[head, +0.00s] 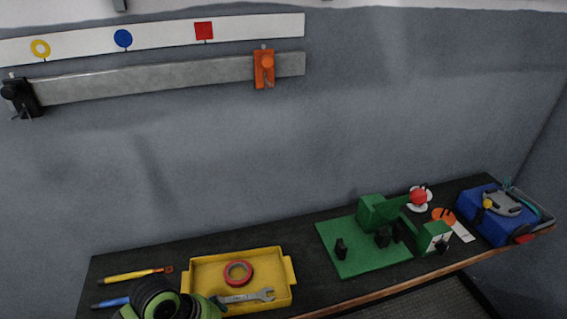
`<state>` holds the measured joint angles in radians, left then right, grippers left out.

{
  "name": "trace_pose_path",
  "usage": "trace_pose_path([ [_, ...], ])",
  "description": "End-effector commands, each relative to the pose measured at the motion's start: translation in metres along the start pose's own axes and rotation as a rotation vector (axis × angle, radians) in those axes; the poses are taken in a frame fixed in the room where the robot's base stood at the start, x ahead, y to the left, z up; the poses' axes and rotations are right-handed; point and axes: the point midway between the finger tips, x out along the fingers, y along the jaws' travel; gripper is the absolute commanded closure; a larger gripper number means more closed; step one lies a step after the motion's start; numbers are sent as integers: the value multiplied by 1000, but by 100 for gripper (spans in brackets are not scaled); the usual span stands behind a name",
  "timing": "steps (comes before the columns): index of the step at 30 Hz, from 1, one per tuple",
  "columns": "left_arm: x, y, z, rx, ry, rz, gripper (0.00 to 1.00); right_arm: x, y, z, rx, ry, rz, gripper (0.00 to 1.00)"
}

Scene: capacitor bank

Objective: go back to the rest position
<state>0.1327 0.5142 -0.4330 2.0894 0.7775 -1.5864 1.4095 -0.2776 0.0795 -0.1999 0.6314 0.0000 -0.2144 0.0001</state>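Neither of my grippers shows in the head view, so I cannot see whether they are open or shut or what they hold. The dark bench (300,225) runs along the grey wall below. A grey metal bar (150,77) is fixed on the wall, with a black clamp (20,95) at its left end and an orange clamp (264,68) near its right end. Above it, a white strip (80,39) carries a yellow ring, a blue disc and a red square.
A yellow tray (200,263) holds red tape (238,273) and a wrench (247,297). A black-and-green object (157,298) is cut off beside it. Screwdriver-like tools (130,275) lie left. A green fixture (340,262), red-and-white item (419,197) and blue case (490,226) stand right.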

Motion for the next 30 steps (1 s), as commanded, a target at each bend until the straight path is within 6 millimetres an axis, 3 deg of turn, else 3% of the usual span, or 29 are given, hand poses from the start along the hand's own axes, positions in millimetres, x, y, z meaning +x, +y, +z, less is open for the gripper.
trace_pose_path([
  [1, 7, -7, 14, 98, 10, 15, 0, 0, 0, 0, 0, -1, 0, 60],
  [3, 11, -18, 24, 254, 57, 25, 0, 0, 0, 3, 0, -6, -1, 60],
  [12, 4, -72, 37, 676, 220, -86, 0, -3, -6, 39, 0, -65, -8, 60],
  [23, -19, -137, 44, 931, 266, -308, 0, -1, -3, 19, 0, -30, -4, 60],
  [30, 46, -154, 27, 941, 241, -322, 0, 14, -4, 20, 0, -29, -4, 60],
])
